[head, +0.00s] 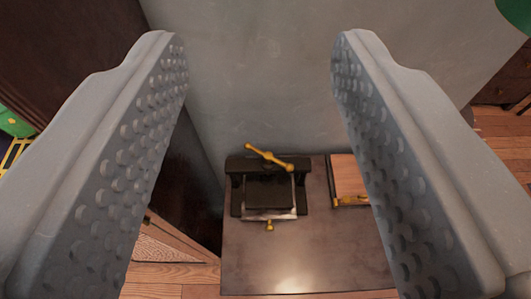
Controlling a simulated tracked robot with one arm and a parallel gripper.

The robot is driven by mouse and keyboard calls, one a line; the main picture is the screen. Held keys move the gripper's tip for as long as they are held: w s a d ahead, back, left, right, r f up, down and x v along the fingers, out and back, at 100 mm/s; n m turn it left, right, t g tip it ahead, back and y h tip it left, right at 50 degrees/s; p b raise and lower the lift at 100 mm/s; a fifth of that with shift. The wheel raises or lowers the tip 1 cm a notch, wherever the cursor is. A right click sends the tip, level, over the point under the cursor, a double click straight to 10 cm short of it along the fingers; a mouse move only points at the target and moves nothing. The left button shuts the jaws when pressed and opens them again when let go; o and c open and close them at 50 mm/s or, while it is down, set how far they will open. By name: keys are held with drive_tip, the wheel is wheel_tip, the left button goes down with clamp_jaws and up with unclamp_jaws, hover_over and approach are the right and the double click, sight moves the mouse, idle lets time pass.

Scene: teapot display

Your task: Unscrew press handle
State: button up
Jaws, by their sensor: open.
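The press (268,195) is a small dark frame with a light plate at its front edge, standing on a brown tabletop below and beyond my gripper. Its handle (270,158) is a yellow bar lying at a slant across the top of the press. A small yellow knob (269,225) shows at the front of the press. My gripper (260,50) is open, with its two grey studded fingers wide apart and nothing between them. In the picture the press shows between the fingers, apart from both.
The tabletop (290,262) has bare room in front of the press. A wooden box with a yellow catch (348,180) stands right of it, partly hidden by the right finger. A grey wall (260,100) rises behind. Dark furniture (185,185) stands at left.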

drive_tip(key=w+d+f+m+g+p, duration=0.1)
drive_tip(key=w+d+m+p, duration=0.1)
drive_tip(key=w, duration=0.1)
drive_tip(key=m+g+h+p, duration=0.1)
drive_tip(key=m+g+p, duration=1.25)
drive_tip(key=m, duration=0.85)
hover_over(272, 157)
drive_tip(key=s+a+p, duration=0.1)
drive_tip(key=s+a, duration=0.1)
drive_tip(key=s, duration=0.1)
wheel_tip(272, 157, down, 33)
drive_tip(key=t, duration=0.1)
drive_tip(key=w+f, duration=0.1)
drive_tip(key=f, duration=0.3)
drive_tip(key=d+f+p, duration=0.1)
drive_tip(key=f, duration=0.3)
drive_tip(key=w+f+p, duration=0.1)
drive_tip(key=f, duration=0.3)
drive_tip(key=shift+w+d+f, duration=0.2)
drive_tip(key=shift+w+d, duration=0.1)
drive_tip(key=shift+d, duration=0.05)
